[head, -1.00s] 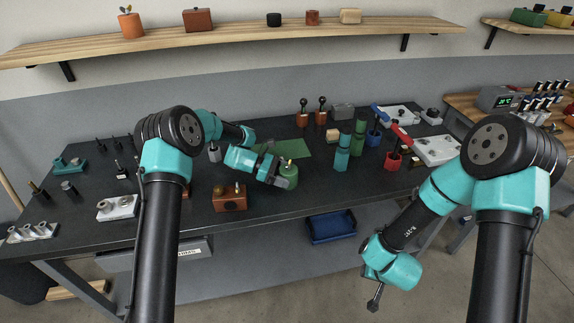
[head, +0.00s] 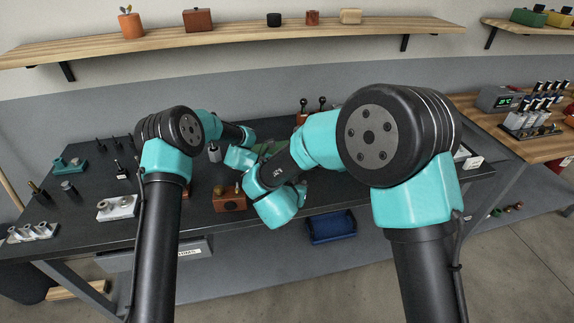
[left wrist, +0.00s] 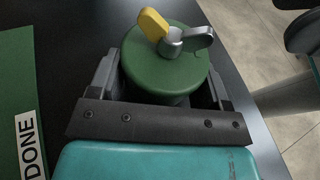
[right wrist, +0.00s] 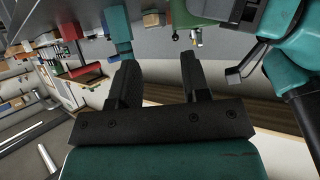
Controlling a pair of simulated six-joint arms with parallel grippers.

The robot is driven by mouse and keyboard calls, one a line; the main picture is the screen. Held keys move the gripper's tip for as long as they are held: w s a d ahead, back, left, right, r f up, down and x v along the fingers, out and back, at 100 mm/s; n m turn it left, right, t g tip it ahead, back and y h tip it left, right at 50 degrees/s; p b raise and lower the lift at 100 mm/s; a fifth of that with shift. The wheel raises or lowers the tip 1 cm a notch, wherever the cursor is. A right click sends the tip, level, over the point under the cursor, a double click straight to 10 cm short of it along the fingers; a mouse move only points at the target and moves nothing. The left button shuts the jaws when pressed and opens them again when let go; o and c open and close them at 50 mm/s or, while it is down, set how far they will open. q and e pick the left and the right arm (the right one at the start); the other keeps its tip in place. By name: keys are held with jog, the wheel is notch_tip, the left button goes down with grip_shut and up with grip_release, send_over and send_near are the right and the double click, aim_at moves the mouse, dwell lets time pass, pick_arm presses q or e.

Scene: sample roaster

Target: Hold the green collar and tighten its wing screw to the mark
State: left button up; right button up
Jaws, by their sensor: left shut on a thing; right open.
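The green collar (left wrist: 165,68) is a round green body in the left wrist view. On its top is a wing screw (left wrist: 175,38) with one yellow wing and one grey wing. The yellow wing points up and left, the grey wing right. My left gripper (left wrist: 160,78) is shut on the collar, with a finger on each side of it. In the head view my right arm hides the collar and both sets of fingers. My right gripper (right wrist: 160,80) is open in the right wrist view, with nothing between its fingers. I cannot make out the mark.
A green mat labelled DONE (left wrist: 15,100) lies left of the collar. In the head view an orange-brown block (head: 229,200) stands near the table's front edge. A blue bin (head: 331,226) is below the table. My arms are close together over the table's middle.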

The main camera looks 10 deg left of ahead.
jog(key=s+a+r, duration=0.2)
jog(key=a+r, duration=0.2)
jog(key=a, duration=0.2)
jog(key=shift+r+m+t+h, duration=0.2)
jog(key=shift+m+t+h, duration=0.1)
jog(key=shift+t+h, duration=0.1)
jog(key=shift+w, duration=0.15)
jog(key=x, duration=1.2)
grip_shut()
